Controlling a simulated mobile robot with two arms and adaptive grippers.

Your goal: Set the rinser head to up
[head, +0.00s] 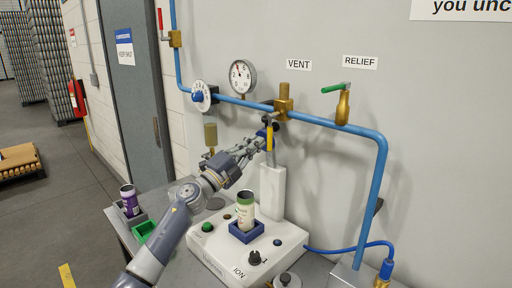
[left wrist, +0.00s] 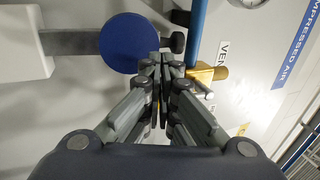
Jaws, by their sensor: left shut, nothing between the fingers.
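The rinser is a white base unit (head: 240,258) with an upright white post (head: 271,190) behind a blue holder. In the left wrist view a blue disc (left wrist: 134,42) sits on a grey rod (left wrist: 75,42) that runs to the white post (left wrist: 18,45); this looks like the rinser head. In the head view the blue part (head: 262,133) is mostly hidden behind my left gripper (head: 262,142). My left gripper is shut and empty, its fingertips (left wrist: 162,62) close beside the disc. I cannot tell whether they touch. My right gripper is not in view.
A cream and green can (head: 245,212) stands in the blue holder (head: 247,232). A purple can (head: 129,201) and green tray (head: 145,232) stand at left.

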